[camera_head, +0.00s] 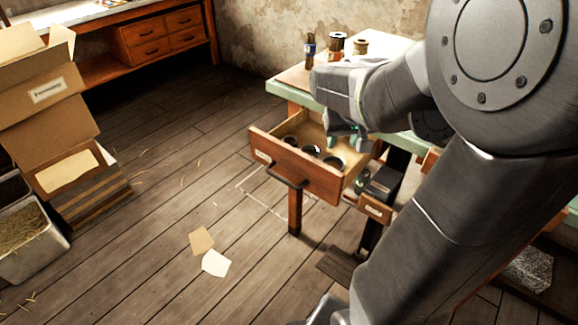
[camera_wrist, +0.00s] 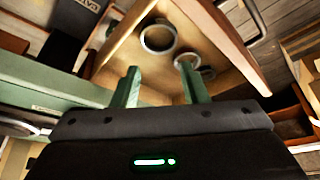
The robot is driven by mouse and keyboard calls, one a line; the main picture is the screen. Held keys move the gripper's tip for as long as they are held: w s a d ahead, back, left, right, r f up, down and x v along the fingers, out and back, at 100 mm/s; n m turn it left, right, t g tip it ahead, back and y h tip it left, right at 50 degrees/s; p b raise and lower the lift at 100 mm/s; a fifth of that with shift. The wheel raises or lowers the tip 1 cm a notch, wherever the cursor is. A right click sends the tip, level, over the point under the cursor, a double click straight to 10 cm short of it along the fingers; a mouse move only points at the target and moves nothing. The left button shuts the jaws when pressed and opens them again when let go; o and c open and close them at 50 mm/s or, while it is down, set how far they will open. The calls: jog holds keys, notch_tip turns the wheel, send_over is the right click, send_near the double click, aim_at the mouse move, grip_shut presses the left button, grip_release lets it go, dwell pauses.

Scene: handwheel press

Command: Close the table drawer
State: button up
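The table drawer (camera_head: 305,176) is wooden and stands pulled out from under the green-edged table (camera_head: 300,92) in the head view. Its front carries a dark bar handle (camera_head: 285,178). Several dark round rings lie inside it. My gripper (camera_head: 345,136) is over the drawer's inner right part, near the table edge. In the wrist view my gripper (camera_wrist: 156,85) has its two green fingers apart with nothing between them. The open drawer (camera_wrist: 150,70) with metal rings is beyond the fingertips. I cannot tell whether a finger touches the drawer.
A small open drawer (camera_head: 375,208) sits lower right of the table drawer. Bottles and spools (camera_head: 335,44) stand on the tabletop. Cardboard boxes (camera_head: 50,110) are stacked at left. Two papers (camera_head: 214,262) lie on the floor. The floor before the drawer is mostly clear.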

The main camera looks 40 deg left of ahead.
aim_at(285, 167)
jog(key=shift+s+a+n, duration=0.2)
jog(key=shift+a+n, duration=0.15)
jog(key=shift+n, duration=0.35)
jog(key=c, duration=0.4)
jog(key=s+a+n, duration=0.1)
jog(key=n, duration=0.2)
jog(key=s+a+n+h+p, duration=0.1)
jog(key=a+n, duration=0.1)
jog(key=n, duration=0.2)
jog(key=s+a+n+p, duration=0.1)
jog(key=a+n, duration=0.1)
jog(key=n, duration=0.2)
jog(key=shift+s+a+r+g, duration=0.1)
jog(key=shift+s+a+g, duration=0.1)
jog(key=shift+s+g, duration=0.2)
grip_shut()
jog(key=s+a+n+h+p, duration=0.2)
jog(key=s+a+n, duration=0.4)
jog(key=n, duration=0.8)
jog(key=b+x, duration=0.1)
jog(key=x, duration=0.5)
jog(key=b+x, duration=0.1)
jog(key=x, duration=0.3)
jog(key=shift+w+d+r+b, duration=0.1)
jog(key=shift+w+d+b, duration=0.15)
jog(key=shift+w+b, duration=0.1)
